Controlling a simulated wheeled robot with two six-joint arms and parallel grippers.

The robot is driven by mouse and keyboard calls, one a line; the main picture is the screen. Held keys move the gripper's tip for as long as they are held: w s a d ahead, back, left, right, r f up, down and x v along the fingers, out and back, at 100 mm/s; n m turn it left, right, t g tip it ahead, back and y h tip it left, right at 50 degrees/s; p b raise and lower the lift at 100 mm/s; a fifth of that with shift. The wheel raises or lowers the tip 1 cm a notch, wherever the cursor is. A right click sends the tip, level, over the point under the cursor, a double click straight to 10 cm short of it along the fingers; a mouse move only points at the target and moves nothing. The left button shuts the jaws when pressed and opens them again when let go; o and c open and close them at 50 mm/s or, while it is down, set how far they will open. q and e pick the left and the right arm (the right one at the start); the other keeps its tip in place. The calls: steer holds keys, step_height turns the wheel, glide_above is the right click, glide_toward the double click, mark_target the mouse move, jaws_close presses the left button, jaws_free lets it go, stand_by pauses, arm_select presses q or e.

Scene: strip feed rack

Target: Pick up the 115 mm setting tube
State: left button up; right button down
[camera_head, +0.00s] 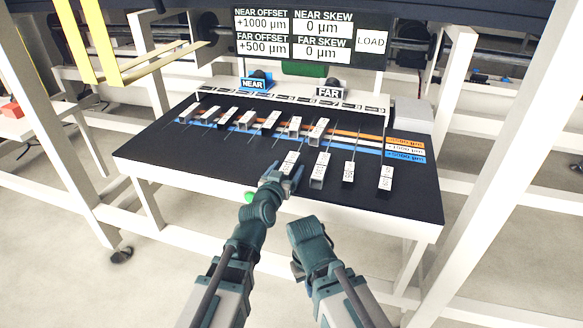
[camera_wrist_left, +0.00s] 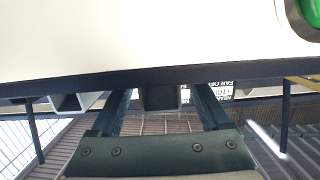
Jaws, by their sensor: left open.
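My left gripper (camera_head: 284,178) is open at the near end of the leftmost front-row tube (camera_head: 290,160). In the left wrist view, a square tube end (camera_wrist_left: 160,97) shows between the two spread fingers of my left gripper (camera_wrist_left: 161,105), with gaps at the sides. My right arm is folded near the table's front edge; its fingers cannot be made out.
A back row of tubes (camera_head: 271,119) lies by orange, white and blue strips. NEAR (camera_head: 254,85) and FAR (camera_head: 330,93) units stand behind, under a readout panel (camera_head: 305,33). The table's front right (camera_head: 415,206) is clear.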

arm_select(q)
steer(key=shift+x, duration=1.05)
steer(key=shift+s, duration=0.1)
jaws_close()
